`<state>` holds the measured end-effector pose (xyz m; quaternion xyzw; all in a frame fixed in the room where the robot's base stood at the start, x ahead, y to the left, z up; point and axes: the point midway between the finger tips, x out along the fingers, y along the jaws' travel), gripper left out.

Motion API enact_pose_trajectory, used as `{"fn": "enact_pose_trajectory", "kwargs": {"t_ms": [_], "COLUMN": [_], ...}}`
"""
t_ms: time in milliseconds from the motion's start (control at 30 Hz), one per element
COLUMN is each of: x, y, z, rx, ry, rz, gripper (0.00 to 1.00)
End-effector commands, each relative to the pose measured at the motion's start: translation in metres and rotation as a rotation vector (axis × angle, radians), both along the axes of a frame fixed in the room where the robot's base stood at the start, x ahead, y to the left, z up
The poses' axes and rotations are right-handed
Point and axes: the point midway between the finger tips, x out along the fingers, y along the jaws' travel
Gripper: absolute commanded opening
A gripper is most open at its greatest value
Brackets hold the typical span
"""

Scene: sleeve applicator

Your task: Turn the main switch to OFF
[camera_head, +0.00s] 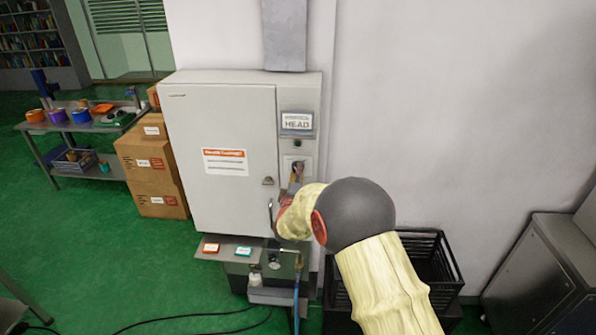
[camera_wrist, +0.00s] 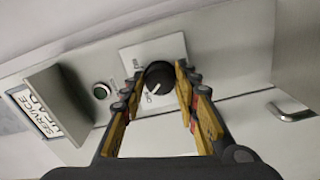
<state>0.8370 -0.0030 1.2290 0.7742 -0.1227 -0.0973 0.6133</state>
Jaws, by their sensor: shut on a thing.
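The main switch is a round black knob (camera_wrist: 158,75) on a pale square plate (camera_wrist: 150,50) on the cabinet's front. In the wrist view my gripper (camera_wrist: 158,82) has its yellow-padded fingers on both sides of the knob, shut on it. A white mark on the knob points to the lower left in that view, toward small lettering that is hard to read. In the head view my gripper (camera_head: 297,180) is at the switch plate (camera_head: 291,162) and hides most of the knob.
The grey cabinet (camera_head: 215,105) has a door handle (camera_head: 268,181) left of my gripper. A green button (camera_wrist: 101,91) and a service head label (camera_wrist: 40,113) are near the switch. A shelf (camera_head: 231,250) is below; a black crate (camera_head: 440,262) stands at right.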

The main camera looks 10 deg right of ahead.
Motion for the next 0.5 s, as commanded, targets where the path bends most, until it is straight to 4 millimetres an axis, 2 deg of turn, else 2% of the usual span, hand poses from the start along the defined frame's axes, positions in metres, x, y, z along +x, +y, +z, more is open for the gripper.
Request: {"fn": "enact_pose_trajectory", "kwargs": {"t_ms": [200,500], "x": [0.0004,0.0004], "y": [0.0007,0.0007], "z": [0.0014,0.0008], "rx": [-0.086,-0.128], "ry": [0.026,0.041], "rz": [0.002,0.002], "gripper": [0.05,0.05]}}
